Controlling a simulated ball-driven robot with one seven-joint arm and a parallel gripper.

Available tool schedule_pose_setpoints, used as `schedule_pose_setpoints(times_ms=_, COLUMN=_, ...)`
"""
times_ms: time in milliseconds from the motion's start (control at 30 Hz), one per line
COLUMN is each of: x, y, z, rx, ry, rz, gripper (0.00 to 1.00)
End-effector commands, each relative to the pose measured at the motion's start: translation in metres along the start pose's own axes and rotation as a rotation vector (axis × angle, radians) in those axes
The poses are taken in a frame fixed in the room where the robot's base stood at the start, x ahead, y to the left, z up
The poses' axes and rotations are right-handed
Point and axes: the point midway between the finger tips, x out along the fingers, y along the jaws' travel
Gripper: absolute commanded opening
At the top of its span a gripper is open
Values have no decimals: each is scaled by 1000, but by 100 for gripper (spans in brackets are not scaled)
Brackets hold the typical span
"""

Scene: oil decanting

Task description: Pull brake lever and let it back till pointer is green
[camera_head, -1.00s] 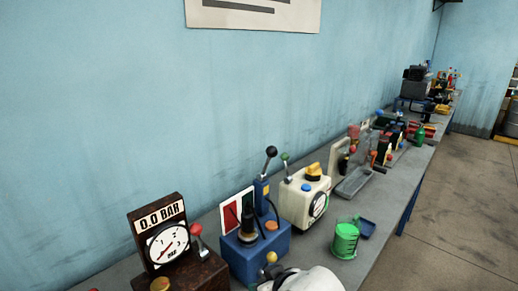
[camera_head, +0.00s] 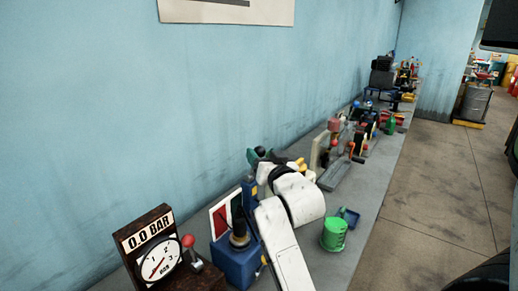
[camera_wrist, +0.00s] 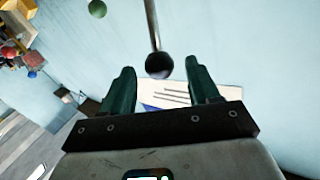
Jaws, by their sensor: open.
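The lever's black ball knob (camera_wrist: 159,65) hangs on a metal rod in the wrist view, between the tips of the green fingers of my gripper (camera_wrist: 160,72). Gaps show on both sides of the knob, and the jaws are open. In the head view, my gripper (camera_head: 256,156) is at the top of the blue brake unit (camera_head: 236,262), with the knob (camera_head: 260,151) at its fingers. The unit's panel (camera_head: 221,218) shows a red field on the left and a dark area on the right. I cannot make out the pointer. My arm hides much of the lever and unit.
A green bucket (camera_head: 334,235) stands to the right on the grey bench.

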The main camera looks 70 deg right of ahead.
Motion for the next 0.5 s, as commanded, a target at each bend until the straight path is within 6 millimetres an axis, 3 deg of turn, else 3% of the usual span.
schedule_pose_setpoints(times_ms=200, x=26, y=0, z=0, rx=-1, ry=-1, rz=0, gripper=61)
schedule_pose_setpoints(times_ms=500, x=32, y=0, z=1, rx=-1, ry=-2, rz=0, gripper=61)
